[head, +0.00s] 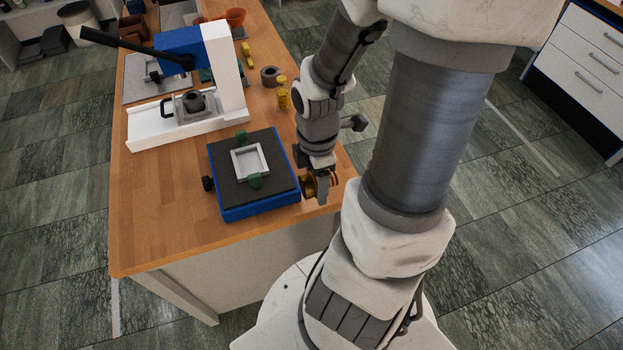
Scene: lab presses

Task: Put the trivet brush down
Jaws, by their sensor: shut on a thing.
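My gripper (322,193) points down at the near right corner of the wooden bench (165,225), just right of the blue-and-black platform. It is shut on a small brown and brass-coloured thing (308,188), which I take to be the trivet brush. My fingers hide part of it, and its full shape is too small to tell. It is at or just above the bench top; I cannot tell whether it touches.
The blue platform (262,211) bears a pale square frame (250,162) between green blocks. A white press (225,75) with a black lever stands behind it. Yellow pieces (283,98) and a dark ring (270,76) lie behind my gripper. The bench's front left is bare.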

